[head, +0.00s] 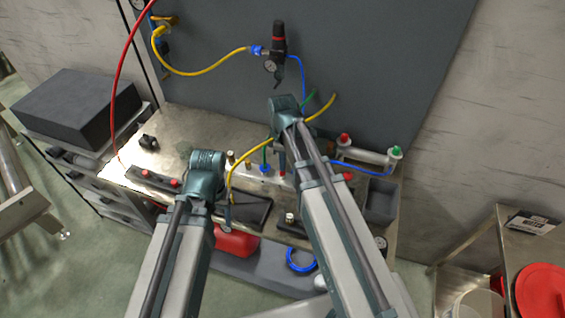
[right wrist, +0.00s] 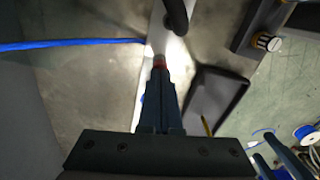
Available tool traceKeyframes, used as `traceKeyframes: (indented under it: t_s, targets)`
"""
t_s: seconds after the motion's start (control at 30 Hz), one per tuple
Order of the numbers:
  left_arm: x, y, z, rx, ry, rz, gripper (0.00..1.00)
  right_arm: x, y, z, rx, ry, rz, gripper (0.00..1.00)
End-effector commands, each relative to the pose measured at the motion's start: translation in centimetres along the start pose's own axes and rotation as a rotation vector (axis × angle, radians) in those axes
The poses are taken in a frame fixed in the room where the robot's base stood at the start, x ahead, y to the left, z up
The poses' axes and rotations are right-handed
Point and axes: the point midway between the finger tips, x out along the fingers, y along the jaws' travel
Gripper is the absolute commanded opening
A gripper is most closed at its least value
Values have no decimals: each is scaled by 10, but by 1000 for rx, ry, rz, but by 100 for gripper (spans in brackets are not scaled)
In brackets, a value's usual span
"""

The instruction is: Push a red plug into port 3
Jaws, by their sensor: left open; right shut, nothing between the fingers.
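My right gripper (head: 281,152) points down over the row of fittings on the steel bench. In the right wrist view my right gripper (right wrist: 159,82) is shut, with a red plug (right wrist: 159,61) right at its fingertips and nothing gripped between them. The plug is over a pale bar (right wrist: 152,30), beside a dark curved hose; I cannot tell how deep it sits. Red also shows below the gripper in the head view. Two other red plugs (head: 175,182) are on a dark rail at left. My left gripper (head: 228,213) is open, low near the dark tray. Port numbers are not readable.
Brass fittings (head: 230,157) and a blue-collared fitting (head: 265,168) stand left of the right gripper. A yellow hose (head: 240,165) arcs between the arms. A dark tray (head: 262,211) and a grey bin (head: 381,202) are nearby. A pipe with red and green caps (head: 365,154) lies right.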

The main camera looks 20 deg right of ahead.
Motion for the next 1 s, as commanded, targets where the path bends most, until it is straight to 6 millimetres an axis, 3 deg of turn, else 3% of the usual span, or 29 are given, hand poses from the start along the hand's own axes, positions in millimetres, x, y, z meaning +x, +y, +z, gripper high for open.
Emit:
traceKeyframes:
  t_s: [0.4, 0.77, 1.0]
  targets:
    - [-30, -3, 2, 0, 0, 0, 67, -30, 0, 0, 0, 0, 0, 0]
    - [-33, -3, 2, 1, 0, 0, 67, -34, 0, 0, 0, 0, 0, 0]
    - [-52, -5, 3, 0, 0, 0, 67, -52, 0, 0, 0, 0, 0, 0]
